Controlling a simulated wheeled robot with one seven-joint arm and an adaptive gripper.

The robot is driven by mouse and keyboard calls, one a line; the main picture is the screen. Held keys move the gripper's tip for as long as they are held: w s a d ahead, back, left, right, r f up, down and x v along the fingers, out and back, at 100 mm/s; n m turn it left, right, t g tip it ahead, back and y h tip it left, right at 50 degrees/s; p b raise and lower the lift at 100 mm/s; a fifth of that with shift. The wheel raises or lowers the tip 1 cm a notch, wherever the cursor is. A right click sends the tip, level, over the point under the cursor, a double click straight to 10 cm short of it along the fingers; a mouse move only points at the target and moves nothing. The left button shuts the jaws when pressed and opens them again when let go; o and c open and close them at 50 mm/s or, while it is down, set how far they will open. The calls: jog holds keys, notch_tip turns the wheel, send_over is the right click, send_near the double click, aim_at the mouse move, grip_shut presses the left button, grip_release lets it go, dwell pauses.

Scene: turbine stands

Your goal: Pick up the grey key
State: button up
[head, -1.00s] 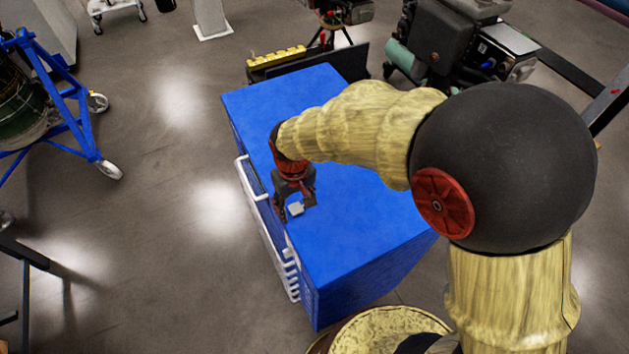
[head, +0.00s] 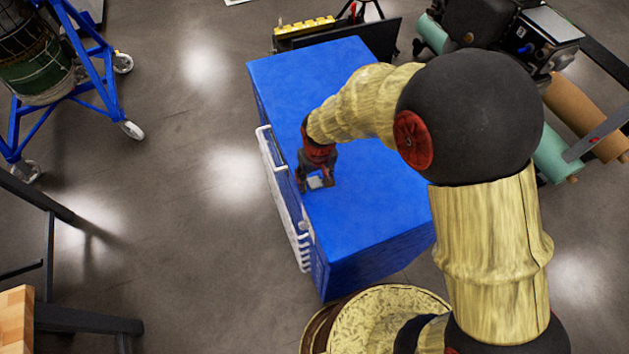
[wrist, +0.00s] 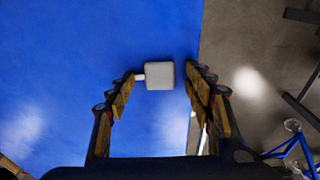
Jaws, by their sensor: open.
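The grey key (wrist: 160,76) lies on the blue top of the cabinet (head: 360,210), near its left edge. In the wrist view it is a small light-grey rounded block with a short pale stub on its left side. My gripper (wrist: 160,84) is open, with its fingertips on either side of the key in that view. I cannot tell the height gap between the fingertips and the top. In the head view my gripper (head: 316,182) is over the key (head: 318,183), which shows between the fingers.
A white rail (head: 268,160) runs along the cabinet's left side. A blue wheeled stand (head: 95,75) is at the upper left. A dark machine with rolls (head: 480,40) stands at the upper right. The cabinet top around the key is clear.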

aim_at(314, 181)
jog(key=c, duration=0.4)
jog(key=c, duration=0.6)
jog(key=shift+c, duration=0.2)
jog(key=shift+r, duration=0.1)
jog(key=shift+r, duration=0.55)
notch_tip(314, 181, up, 2)
jog(key=shift+s+d+r, duration=0.1)
jog(key=shift+s+r, duration=0.05)
jog(key=shift+r, duration=0.05)
jog(key=s+d+r+b, duration=0.1)
jog(key=s+d+r, duration=0.7)
jog(key=s, duration=0.3)
jog(key=shift+s+r, duration=0.15)
jog(key=shift+r, duration=0.5)
